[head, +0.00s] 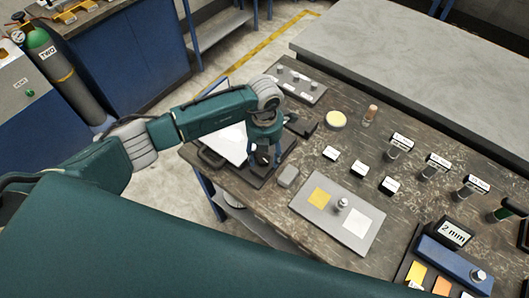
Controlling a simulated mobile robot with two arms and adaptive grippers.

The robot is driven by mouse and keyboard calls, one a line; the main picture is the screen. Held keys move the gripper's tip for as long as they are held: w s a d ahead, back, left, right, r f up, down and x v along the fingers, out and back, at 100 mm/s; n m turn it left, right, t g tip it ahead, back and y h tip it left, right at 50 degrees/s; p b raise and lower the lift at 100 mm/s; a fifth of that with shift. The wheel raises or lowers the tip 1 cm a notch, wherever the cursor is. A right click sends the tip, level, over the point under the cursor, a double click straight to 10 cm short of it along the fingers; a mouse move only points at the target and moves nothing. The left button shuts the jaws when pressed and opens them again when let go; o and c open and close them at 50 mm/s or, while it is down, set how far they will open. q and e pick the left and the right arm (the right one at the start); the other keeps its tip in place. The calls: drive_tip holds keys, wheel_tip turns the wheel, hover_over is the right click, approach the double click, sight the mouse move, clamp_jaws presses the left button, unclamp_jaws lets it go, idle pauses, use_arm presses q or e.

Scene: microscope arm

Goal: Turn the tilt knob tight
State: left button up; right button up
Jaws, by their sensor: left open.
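My left gripper (264,154) points down over the left part of the workbench (330,135), above a dark stand. It is open, with its fingers on either side of a small black knob-like part (262,158). This part looks like the tilt knob, but it is small and partly hidden by the fingers. I cannot tell whether the fingers touch it. A white sheet or panel (229,144) lies on the dark stand beside the gripper. My right gripper is not in view.
A grey plate (314,222) with yellow and white squares lies to the right. Several labelled blocks and cylinders stand farther right, near a display reading 2 mm (454,234). A plate with several knobs (297,86) is at the back.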

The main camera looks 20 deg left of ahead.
use_arm(q)
drive_tip(key=c, duration=1.1)
drive_tip(key=shift+r+b, duration=0.1)
drive_tip(key=shift+b, duration=0.25)
drive_tip(key=shift+w+m+b, duration=0.1)
drive_tip(key=shift+m+b, duration=0.45)
drive_tip(key=shift+m, duration=0.05)
drive_tip(key=m+b, duration=0.4)
drive_tip(key=b, duration=0.1)
drive_tip(key=m+b, duration=0.4)
drive_tip(key=b, duration=0.1)
drive_tip(key=m+b, duration=0.4)
drive_tip(key=b, duration=0.1)
drive_tip(key=shift+s+d+f, duration=0.2)
drive_tip(key=shift+d+f, duration=0.05)
drive_tip(key=shift+d, duration=0.05)
drive_tip(key=shift+s+r+m+b, duration=0.15)
drive_tip(key=shift+r+m+b, duration=0.05)
drive_tip(key=shift+m+b, duration=1.2)
